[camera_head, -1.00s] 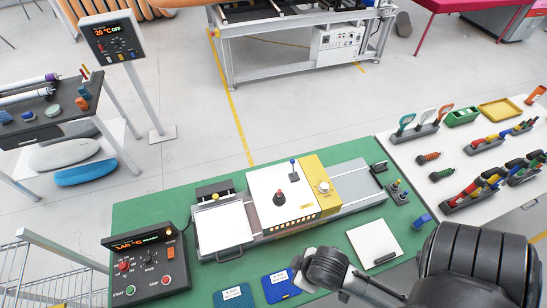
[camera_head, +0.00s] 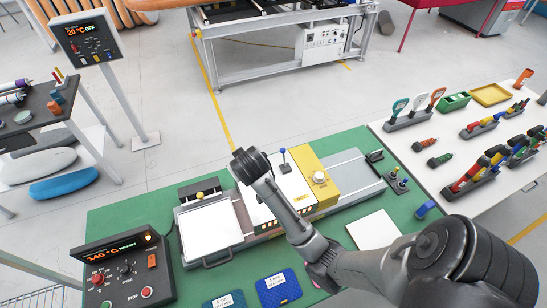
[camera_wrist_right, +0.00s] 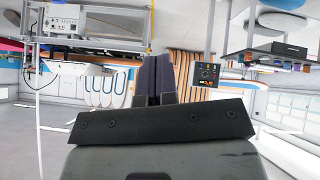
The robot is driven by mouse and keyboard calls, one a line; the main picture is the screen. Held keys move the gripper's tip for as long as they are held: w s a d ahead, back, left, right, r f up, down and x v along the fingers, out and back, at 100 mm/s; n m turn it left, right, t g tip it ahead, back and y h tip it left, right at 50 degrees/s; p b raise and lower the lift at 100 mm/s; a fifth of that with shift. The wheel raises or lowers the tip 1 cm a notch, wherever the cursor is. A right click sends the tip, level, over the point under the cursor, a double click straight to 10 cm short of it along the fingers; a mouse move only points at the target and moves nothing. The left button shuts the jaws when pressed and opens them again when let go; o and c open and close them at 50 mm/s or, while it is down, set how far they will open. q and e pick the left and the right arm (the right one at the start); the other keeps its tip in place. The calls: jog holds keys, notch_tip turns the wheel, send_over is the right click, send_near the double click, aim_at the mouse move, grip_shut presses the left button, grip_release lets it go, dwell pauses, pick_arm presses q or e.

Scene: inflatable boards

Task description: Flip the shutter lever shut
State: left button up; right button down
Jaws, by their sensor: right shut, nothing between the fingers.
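The machine with a white housing (camera_head: 295,184) and a yellow section (camera_head: 309,167) stands on the green bench. A small blue-knobbed lever (camera_head: 283,153) stands upright on the housing; I cannot tell if this is the shutter lever. Another small lever unit (camera_head: 397,181) sits on the bench to the right. My right arm reaches across the housing's front and hides part of it. My right gripper (camera_wrist_right: 160,70) is shut and empty in the wrist view, with only the distant room beyond its fingers. It touches nothing I can see. My left gripper is not in view.
A control box (camera_head: 125,271) with lit display stands at the bench's left front. A white plate (camera_head: 210,231) lies left of the housing. Blue pads (camera_head: 278,289) and a white square (camera_head: 373,231) lie at the front. A table with tool racks (camera_head: 462,150) stands right.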

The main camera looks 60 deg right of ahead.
jog(key=w+d+r+m+b, duration=0.6)
jog(key=w+d+r+b, duration=0.35)
jog(key=w+d, duration=0.25)
pick_arm(q)
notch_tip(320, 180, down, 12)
jog(key=shift+b, duration=0.35)
pick_arm(e)
jog(key=s+f+m+g, duration=0.3)
jog(key=f+m+g, duration=0.5)
jog(key=f+g, duration=0.3)
jog(key=shift+x, duration=0.9)
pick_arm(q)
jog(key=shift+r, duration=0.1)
